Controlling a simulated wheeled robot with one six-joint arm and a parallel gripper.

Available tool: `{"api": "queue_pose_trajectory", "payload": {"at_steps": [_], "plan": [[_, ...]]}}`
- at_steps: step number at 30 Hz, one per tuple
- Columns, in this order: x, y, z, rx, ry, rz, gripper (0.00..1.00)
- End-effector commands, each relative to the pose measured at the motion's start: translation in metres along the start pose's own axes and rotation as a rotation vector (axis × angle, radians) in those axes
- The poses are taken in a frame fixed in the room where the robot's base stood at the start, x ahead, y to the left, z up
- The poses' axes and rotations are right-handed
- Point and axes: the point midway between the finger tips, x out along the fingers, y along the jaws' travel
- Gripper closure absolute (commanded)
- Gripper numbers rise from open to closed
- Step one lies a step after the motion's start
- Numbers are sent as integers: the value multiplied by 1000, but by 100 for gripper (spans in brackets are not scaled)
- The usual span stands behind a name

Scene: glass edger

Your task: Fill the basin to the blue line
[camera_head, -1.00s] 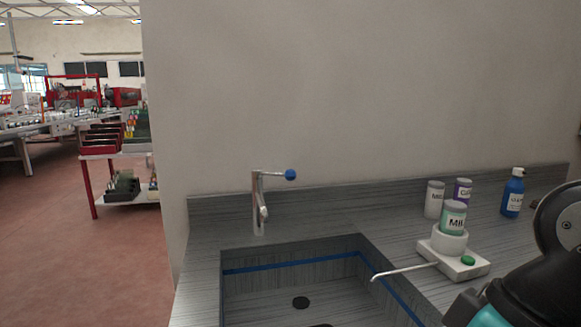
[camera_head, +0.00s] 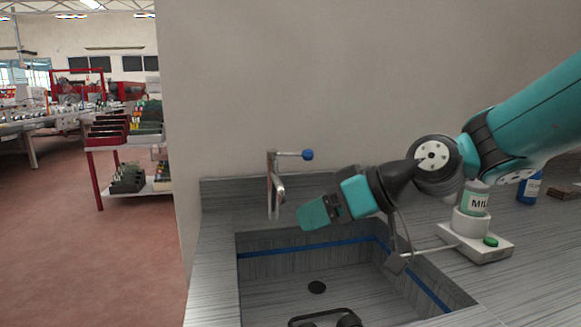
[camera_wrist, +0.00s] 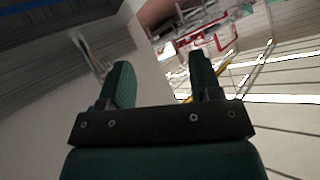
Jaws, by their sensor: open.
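The basin (camera_head: 250,290) is sunk in the grey counter, and a blue line (camera_head: 300,250) runs around its inner walls. I see no water in it, and a dark round drain (camera_head: 317,287) shows on its floor. A metal tap (camera_head: 272,190) stands at the basin's back edge, with a lever ending in a blue knob (camera_head: 308,155) pointing right. My gripper (camera_head: 312,216) is open and empty, over the basin, right of the tap's spout and lower than the knob. Its two fingers also show apart in the wrist view (camera_wrist: 163,78).
A white dispenser base (camera_head: 475,245) with a green button and a labelled jar (camera_head: 478,203) stands right of the basin, with a blue bottle (camera_head: 529,190) behind. A dark looped object (camera_head: 325,318) shows at the bottom edge. A wall backs the counter; open floor lies left.

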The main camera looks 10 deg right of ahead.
Motion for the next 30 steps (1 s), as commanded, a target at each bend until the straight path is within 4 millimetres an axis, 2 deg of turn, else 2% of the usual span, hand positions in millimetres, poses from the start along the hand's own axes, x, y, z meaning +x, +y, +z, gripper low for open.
{"api": "queue_pose_trajectory", "payload": {"at_steps": [1,3,6,9,11,14,30], "plan": [[1,41,-11,0,132,35,42],[-11,82,-32,-20,300,83,42],[-34,128,-51,-39,483,154,42],[-51,154,-60,-51,588,204,42],[-55,161,-65,-54,616,219,42],[-50,163,-73,-57,628,221,42],[43,183,-142,-58,624,218,42]]}}
